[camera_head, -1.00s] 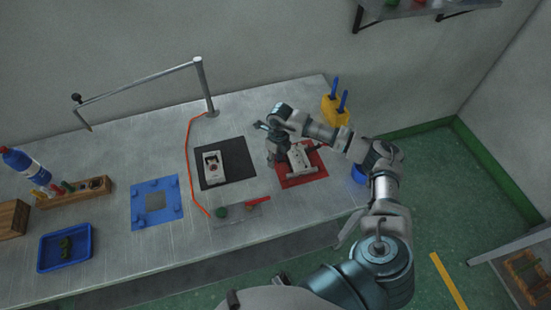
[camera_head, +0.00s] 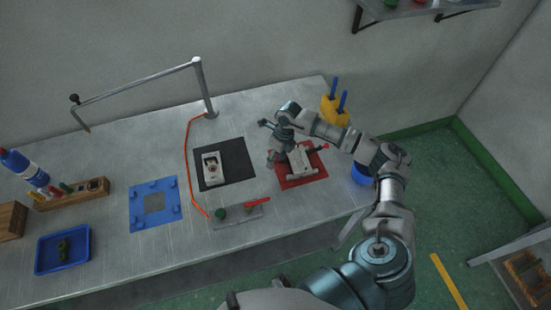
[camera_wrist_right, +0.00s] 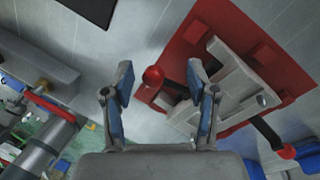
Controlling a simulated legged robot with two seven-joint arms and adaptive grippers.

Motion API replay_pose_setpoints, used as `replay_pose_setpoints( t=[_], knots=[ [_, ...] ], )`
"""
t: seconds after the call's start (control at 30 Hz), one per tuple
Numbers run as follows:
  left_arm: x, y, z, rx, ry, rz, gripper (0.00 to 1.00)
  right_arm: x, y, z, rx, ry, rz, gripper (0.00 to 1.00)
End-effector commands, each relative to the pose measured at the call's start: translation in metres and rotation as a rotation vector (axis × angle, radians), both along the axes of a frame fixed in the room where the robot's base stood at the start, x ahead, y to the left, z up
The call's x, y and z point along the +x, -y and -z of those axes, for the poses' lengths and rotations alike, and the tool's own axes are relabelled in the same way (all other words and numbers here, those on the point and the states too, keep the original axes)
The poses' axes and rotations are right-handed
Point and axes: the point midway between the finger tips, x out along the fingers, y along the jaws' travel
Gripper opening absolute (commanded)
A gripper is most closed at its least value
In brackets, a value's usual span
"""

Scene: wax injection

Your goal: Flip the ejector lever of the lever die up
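The lever die (camera_head: 301,161) is a pale grey block on a red mat (camera_head: 297,184) near the table's right end. In the right wrist view the die (camera_wrist_right: 240,85) has a red ball knob (camera_wrist_right: 153,76) on one side and a black lever with a red knob (camera_wrist_right: 287,151) on another. I cannot tell which is the ejector lever. My right gripper (camera_head: 275,160) is low at the die's left side. Its blue-padded fingers (camera_wrist_right: 160,95) are apart; the ball knob appears between and beyond them, with no clear contact. My left gripper is out of view.
A black mat (camera_head: 236,152) with a pale die lies left of the red mat. A grey plate with a red handle (camera_head: 257,202) lies in front. A yellow holder (camera_head: 333,114) with blue tools stands behind; a blue cup (camera_head: 361,175) is right.

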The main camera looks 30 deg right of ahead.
Motion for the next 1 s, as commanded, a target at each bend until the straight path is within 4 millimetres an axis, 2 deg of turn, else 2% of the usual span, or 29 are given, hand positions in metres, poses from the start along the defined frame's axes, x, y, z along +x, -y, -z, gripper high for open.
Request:
replay_pose_setpoints(
  t=[0.2, 0.33, 0.73, 0.9, 1.0],
  knots=[
    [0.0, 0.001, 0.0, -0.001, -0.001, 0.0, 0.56, 0.0, -0.001, -0.001, 0.002, 0.002, -0.002, 0.58],
    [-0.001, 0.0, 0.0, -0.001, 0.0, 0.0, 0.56, 0.001, 0.001, -0.01, 0.001, 0.004, -0.001, 0.58],
    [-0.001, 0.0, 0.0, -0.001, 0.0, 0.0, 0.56, 0.002, 0.021, -0.09, 0.002, 0.004, 0.0, 0.58],
    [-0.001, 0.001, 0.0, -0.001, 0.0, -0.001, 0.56, 0.002, 0.026, -0.11, 0.002, 0.002, -0.001, 0.58],
    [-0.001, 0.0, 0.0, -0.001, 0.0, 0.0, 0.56, 0.002, 0.027, -0.115, 0.002, 0.0, -0.001, 0.58]
  ],
)
